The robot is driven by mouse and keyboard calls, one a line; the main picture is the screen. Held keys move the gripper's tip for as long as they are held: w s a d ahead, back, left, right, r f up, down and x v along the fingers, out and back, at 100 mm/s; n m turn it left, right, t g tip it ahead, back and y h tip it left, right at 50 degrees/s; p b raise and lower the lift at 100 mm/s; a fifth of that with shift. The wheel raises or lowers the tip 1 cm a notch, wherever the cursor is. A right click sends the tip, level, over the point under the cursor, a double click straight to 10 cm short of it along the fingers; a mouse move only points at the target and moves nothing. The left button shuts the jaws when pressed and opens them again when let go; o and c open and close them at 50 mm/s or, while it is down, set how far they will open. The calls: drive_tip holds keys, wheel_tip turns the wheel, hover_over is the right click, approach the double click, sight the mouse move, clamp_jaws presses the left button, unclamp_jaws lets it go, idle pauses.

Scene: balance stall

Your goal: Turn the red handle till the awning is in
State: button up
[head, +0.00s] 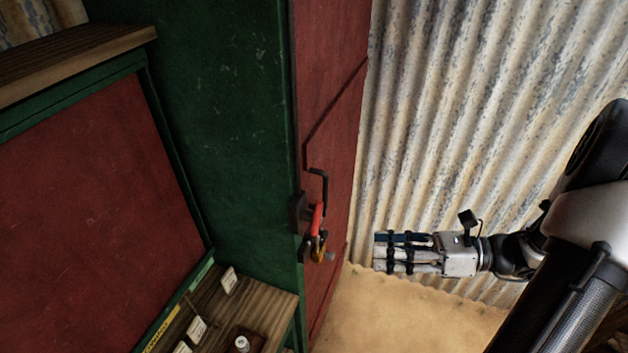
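The red handle (317,218) is a short red grip on a black crank at the edge of the green and red stall, in the middle of the head view. A black bent rod (319,180) rises above it, and a yellowish part (319,246) sits just below it. My gripper (378,253) is to the right of the handle and slightly lower in the picture, pointing left toward the stall. It is apart from the handle and holds nothing that I can see. Its finger opening is unclear from this angle. I cannot make out the awning in this view.
The red side panel (335,110) stands behind the handle. A corrugated metal wall (450,120) is behind my gripper. Sandy ground (400,315) below is clear.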

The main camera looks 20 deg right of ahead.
drive_tip(key=d+r+m+t, duration=0.1)
drive_tip(key=d+m+t, duration=0.2)
drive_tip(key=d, duration=0.1)
approach(321, 217)
drive_tip(key=shift+m+t, duration=0.3)
drive_tip(key=shift+t, duration=0.1)
drive_tip(key=x, duration=0.9)
drive_tip(key=shift+a+f+p, duration=0.2)
drive_tip(key=shift+f+p, duration=0.15)
drive_tip(key=shift+c, duration=0.5)
clamp_jaws()
